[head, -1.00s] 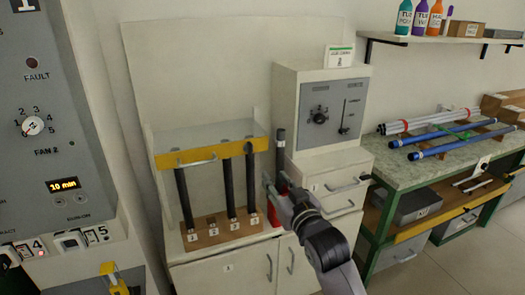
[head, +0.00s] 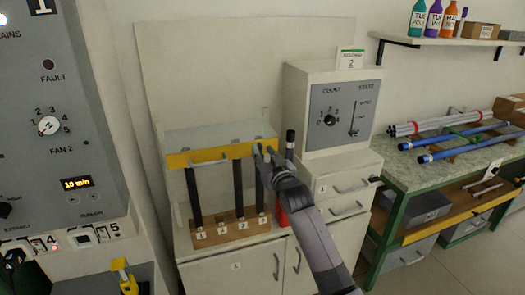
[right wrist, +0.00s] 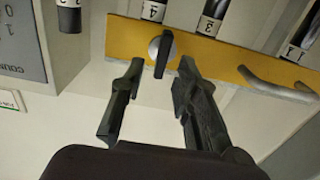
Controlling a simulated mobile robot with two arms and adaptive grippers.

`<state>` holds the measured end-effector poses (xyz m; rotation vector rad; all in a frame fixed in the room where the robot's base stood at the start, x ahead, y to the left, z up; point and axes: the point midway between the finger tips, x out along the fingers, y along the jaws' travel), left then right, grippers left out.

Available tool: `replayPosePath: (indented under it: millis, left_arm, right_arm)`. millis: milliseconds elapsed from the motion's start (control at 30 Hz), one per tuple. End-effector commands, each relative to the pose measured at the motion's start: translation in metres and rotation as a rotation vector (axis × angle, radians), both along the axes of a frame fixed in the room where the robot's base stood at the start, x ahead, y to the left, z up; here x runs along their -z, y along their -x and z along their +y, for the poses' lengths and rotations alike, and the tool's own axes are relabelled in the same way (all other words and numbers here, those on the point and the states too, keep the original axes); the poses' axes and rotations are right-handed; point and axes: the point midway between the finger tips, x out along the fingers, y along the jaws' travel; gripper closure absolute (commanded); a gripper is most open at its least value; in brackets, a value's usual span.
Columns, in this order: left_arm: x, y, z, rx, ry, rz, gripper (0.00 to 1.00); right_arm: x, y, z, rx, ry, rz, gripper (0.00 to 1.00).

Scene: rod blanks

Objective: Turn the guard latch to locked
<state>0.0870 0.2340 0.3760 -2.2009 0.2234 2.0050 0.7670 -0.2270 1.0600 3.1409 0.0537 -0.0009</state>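The guard latch (right wrist: 161,53) shows in the right wrist view as a dark narrow lever on a round silver knob, mounted on the yellow bar (right wrist: 120,40) of the guard. The lever points along my fingers. My right gripper (right wrist: 161,72) is open and empty, with one finger on each side of the lever's near end and visible gaps on both sides. In the head view the right gripper (head: 264,152) is at the right end of the yellow bar (head: 205,155) and hides the latch there. My left gripper is not in view.
Several dark rods stand behind the bar in a numbered wooden block (head: 228,229). A bar handle (right wrist: 275,86) sticks out beside the latch. A separate dark rod (head: 290,140) stands right of the guard. A grey cabinet panel (head: 340,115) is farther right.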

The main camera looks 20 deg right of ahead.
Motion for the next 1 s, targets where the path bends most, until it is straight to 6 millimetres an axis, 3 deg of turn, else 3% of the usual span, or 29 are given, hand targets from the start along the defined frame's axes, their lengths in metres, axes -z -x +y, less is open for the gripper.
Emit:
replayPosePath:
  millis: [200,533,1000]
  left_arm:
    - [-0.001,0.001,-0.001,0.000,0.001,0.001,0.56]
    - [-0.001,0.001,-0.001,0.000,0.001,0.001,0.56]
    - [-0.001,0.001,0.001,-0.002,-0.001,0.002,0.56]
  right_arm:
    - [0.000,-0.014,0.001,0.000,0.000,0.000,0.71]
    - [0.000,-0.016,0.001,0.000,0.000,0.000,0.71]
    - [0.000,-0.015,0.001,0.000,0.000,0.000,1.00]
